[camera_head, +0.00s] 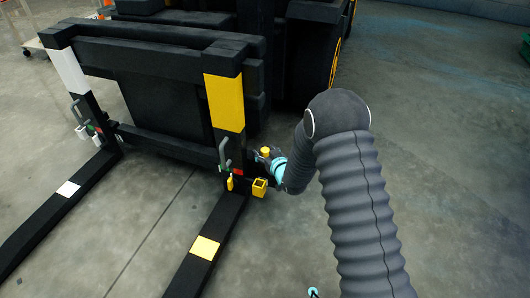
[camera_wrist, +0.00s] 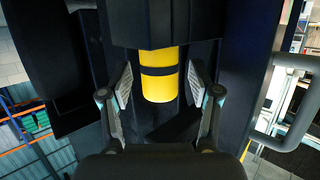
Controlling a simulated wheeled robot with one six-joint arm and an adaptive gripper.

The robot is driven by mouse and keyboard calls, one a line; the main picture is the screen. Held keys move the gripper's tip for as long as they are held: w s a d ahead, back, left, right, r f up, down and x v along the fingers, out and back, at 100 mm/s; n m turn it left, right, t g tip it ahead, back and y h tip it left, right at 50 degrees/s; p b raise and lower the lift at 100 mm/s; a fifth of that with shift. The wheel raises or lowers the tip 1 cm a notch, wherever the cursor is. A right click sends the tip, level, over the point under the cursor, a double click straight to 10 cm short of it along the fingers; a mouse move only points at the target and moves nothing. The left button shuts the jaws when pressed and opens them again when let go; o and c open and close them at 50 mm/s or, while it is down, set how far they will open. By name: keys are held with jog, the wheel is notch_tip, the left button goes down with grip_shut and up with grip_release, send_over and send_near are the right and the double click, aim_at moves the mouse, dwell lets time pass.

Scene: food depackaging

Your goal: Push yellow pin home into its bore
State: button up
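In the wrist view a yellow pin (camera_wrist: 159,86) with a black band stands out below a black block. My gripper (camera_wrist: 160,88) has one finger on each side of it, with a visible gap on both sides, so it is open and not touching the pin. In the head view my gripper (camera_head: 264,160) is beside the yellow-marked fork upright, near a small yellow piece (camera_head: 265,151). I cannot tell whether that piece is the same pin. The bore itself is hidden.
A grey handle (camera_head: 224,153) stands on the upright and also shows in the wrist view (camera_wrist: 297,100). A small yellow peg (camera_head: 230,184) and an open yellow box (camera_head: 259,187) are just below. The fork (camera_head: 190,270) runs forward.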

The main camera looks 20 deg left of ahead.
jog(key=shift+s, duration=0.1)
jog(key=v, duration=1.2)
